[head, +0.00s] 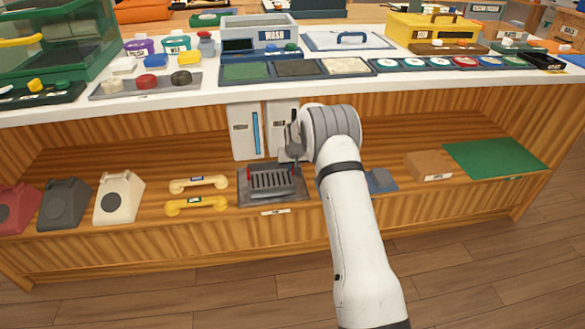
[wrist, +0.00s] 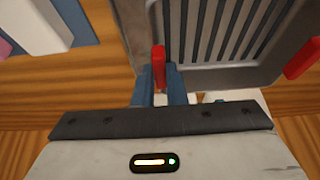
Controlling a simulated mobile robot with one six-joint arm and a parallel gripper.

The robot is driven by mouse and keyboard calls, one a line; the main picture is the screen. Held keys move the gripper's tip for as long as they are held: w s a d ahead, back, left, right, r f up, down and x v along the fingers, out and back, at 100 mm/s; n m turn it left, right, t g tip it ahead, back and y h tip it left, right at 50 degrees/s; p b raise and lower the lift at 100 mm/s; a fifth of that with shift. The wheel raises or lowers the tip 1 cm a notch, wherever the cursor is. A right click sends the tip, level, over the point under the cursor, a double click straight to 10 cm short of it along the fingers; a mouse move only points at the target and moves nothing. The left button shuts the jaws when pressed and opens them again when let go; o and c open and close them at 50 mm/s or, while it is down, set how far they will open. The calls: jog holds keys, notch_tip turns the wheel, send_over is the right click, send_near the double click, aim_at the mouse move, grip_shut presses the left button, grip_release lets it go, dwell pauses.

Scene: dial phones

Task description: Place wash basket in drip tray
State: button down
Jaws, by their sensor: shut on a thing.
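The wash basket (head: 271,182) is grey and slotted, with red tabs at its sides. It appears at the lower shelf's middle, over the dark grey drip tray (head: 301,196), whose edges show around it. I cannot tell whether it rests inside the tray or is held slightly above it. In the wrist view the basket (wrist: 235,65) fills the upper right. My gripper (wrist: 162,92) has its blue fingers closed around one red tab; the other red tab stands free at the right. In the head view my arm's wrist partly hides the fingers.
Yellow handsets (head: 197,206) lie left of the tray, with a cream dial phone (head: 118,197) beyond. White upright boxes (head: 245,131) stand behind it. A blue item (head: 381,181), brown box (head: 428,166) and green mat (head: 494,157) are to the right. The counter (head: 190,92) overhangs the shelf.

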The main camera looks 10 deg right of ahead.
jog(key=shift+f, duration=0.15)
jog(key=c, duration=1.5)
grip_release()
jog(key=shift+s+r, duration=0.1)
jog(key=shift+r, duration=0.4)
jog(key=p+v, duration=0.3)
jog(key=v, duration=0.3)
jog(key=shift+s+r+p, duration=0.2)
jog(key=shift+r+p, duration=0.15)
jog(key=shift+p, duration=0.05)
